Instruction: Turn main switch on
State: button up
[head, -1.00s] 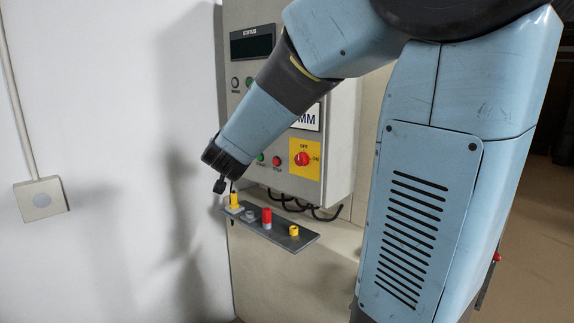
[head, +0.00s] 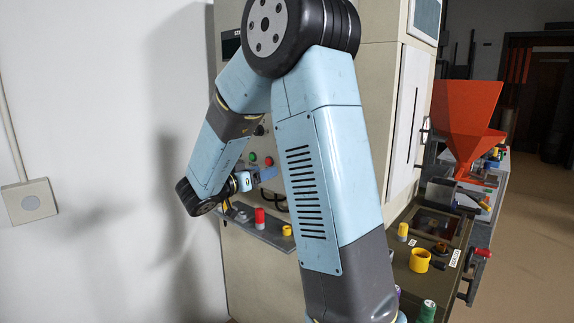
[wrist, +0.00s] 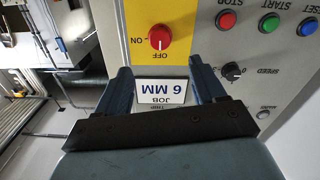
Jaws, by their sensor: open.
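The main switch is a red rotary knob (wrist: 159,38) on a yellow plate (wrist: 181,17) in the wrist view, which shows the panel upside down. "ON" is printed at the plate's left and "OFF" below the knob. A pale mark on the knob seems to face "OFF". My gripper (wrist: 163,72) is open and empty, its two fingers short of the knob and apart from it. A white "6 MM" job label (wrist: 161,91) shows between the fingers.
Stop (wrist: 228,20), start (wrist: 269,23) and blue set (wrist: 307,27) buttons and a black speed knob (wrist: 232,71) sit beside the switch. A shelf (head: 262,232) with red and yellow pieces juts out below. An orange hopper (head: 465,125) stands right.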

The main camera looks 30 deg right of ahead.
jog(key=x, duration=1.1)
jog(key=shift+d, duration=0.4)
jog(key=shift+w, duration=0.1)
jog(key=shift+c, duration=0.3)
jog(key=c, duration=1)
jog(key=shift+m, duration=0.4)
jog(key=shift+w+m, duration=0.15)
jog(key=shift+m, duration=7.55)
